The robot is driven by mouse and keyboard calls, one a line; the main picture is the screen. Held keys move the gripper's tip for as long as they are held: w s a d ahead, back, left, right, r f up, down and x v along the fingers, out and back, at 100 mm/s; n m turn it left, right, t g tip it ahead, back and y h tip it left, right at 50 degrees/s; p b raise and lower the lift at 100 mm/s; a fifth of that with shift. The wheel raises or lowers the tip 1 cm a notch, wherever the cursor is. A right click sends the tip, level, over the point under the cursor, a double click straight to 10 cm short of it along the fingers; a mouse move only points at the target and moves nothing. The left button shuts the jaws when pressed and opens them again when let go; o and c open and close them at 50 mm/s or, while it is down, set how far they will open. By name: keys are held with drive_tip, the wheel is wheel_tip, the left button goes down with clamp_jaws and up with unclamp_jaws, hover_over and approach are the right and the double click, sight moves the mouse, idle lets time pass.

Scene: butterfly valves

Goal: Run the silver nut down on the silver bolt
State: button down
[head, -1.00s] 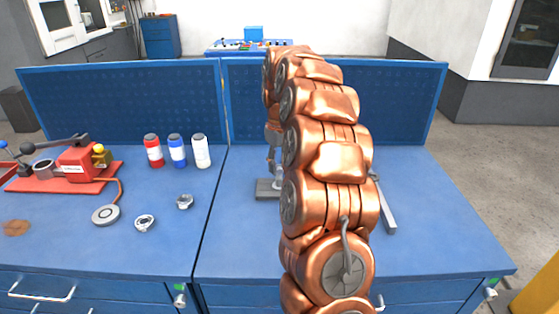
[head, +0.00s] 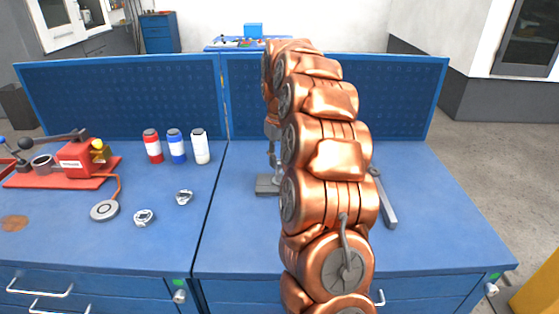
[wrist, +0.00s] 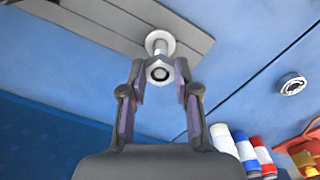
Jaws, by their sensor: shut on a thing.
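The silver nut (wrist: 159,72) is between my two fingertips in the wrist view, and my gripper (wrist: 160,82) is shut on it. The silver bolt (wrist: 157,45) is seen nearly end-on behind the nut, rising from a round pale flange on a grey plate. The nut lines up with the bolt's end, and some shaft shows between nut and flange. How far the threads engage cannot be told. In the head view my arm hides most of the work; part of my gripper (head: 272,150) shows above the grey plate (head: 267,185).
Two valve-like rings (head: 144,218) (head: 184,197) lie on the left bench. Red, blue and white bottles (head: 176,147) stand behind them. A red device (head: 78,160) sits at far left. A grey bar (head: 386,205) lies right of my arm. A blue panel (head: 120,100) closes the back.

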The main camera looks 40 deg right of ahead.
drive_tip(key=m+b, duration=0.2)
drive_tip(key=m, duration=0.3)
drive_tip(key=shift+f+b, duration=0.15)
drive_tip(key=shift+b, duration=0.2)
drive_tip(key=m+b, duration=0.2)
drive_tip(key=m, duration=0.4)
drive_tip(key=shift+w+b, duration=0.1)
drive_tip(key=shift+b, duration=0.3)
drive_tip(key=m+b, duration=0.2)
drive_tip(key=m, duration=0.4)
drive_tip(key=shift+a, duration=0.1)
drive_tip(key=m+b, duration=0.2)
drive_tip(key=m, duration=0.2)
drive_tip(key=shift+w, duration=0.1)
drive_tip(key=shift+m, duration=0.7)
drive_tip(key=c, duration=1.1)
unclamp_jaws()
